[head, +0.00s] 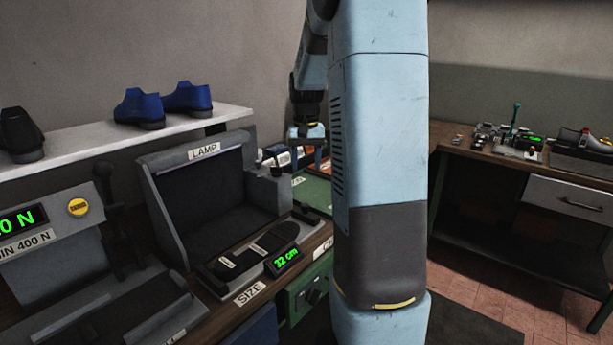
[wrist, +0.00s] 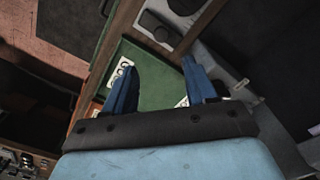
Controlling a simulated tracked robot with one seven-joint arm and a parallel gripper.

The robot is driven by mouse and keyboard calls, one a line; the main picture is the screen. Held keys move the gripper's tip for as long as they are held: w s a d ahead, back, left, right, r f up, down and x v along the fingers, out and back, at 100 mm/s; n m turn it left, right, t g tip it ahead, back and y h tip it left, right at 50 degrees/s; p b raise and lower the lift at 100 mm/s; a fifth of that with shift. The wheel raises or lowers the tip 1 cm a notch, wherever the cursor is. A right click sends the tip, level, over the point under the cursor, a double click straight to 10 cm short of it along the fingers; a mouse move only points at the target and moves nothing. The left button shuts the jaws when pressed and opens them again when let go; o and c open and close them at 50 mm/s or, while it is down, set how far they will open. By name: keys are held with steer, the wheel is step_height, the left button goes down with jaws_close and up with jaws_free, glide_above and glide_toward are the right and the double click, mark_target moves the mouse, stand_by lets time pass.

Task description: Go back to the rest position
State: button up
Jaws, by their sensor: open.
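My gripper (wrist: 160,90) shows in the wrist view with its two blue fingers apart and nothing between them. Below the fingers in that view lies a green tray (wrist: 150,78) with white labels on it. In the head view my gripper (head: 308,140) is partly hidden behind my own arm. It hangs over the back of the bench, near the green surface (head: 316,192). My arm's large blue link fills the middle of the head view and hides part of the bench.
A grey lamp box (head: 215,195) and a size gauge (head: 285,260) reading 32 cm stand left of my arm. Blue shoes (head: 140,107) sit on a white shelf (head: 70,142). A second bench (head: 470,150) with a shoe (head: 580,138) stands at right, with open floor before it.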

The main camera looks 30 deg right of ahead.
steer(key=shift+r, duration=0.45)
steer(key=s+a+r+n+t, duration=0.2)
steer(key=s+a+r+t, duration=0.1)
steer(key=s+a+r, duration=0.65)
steer(key=s+a+f+n+t, duration=0.1)
steer(key=s+a, duration=0.3)
steer(key=s, duration=0.4)
steer(key=s+a+f+n+t, duration=0.1)
steer(key=s+a+n, duration=0.1)
steer(key=s+a, duration=0.3)
steer(key=s, duration=0.3)
steer(key=shift+s+a+t, duration=0.3)
steer(key=shift+s, duration=0.05)
steer(key=shift+c, duration=0.5)
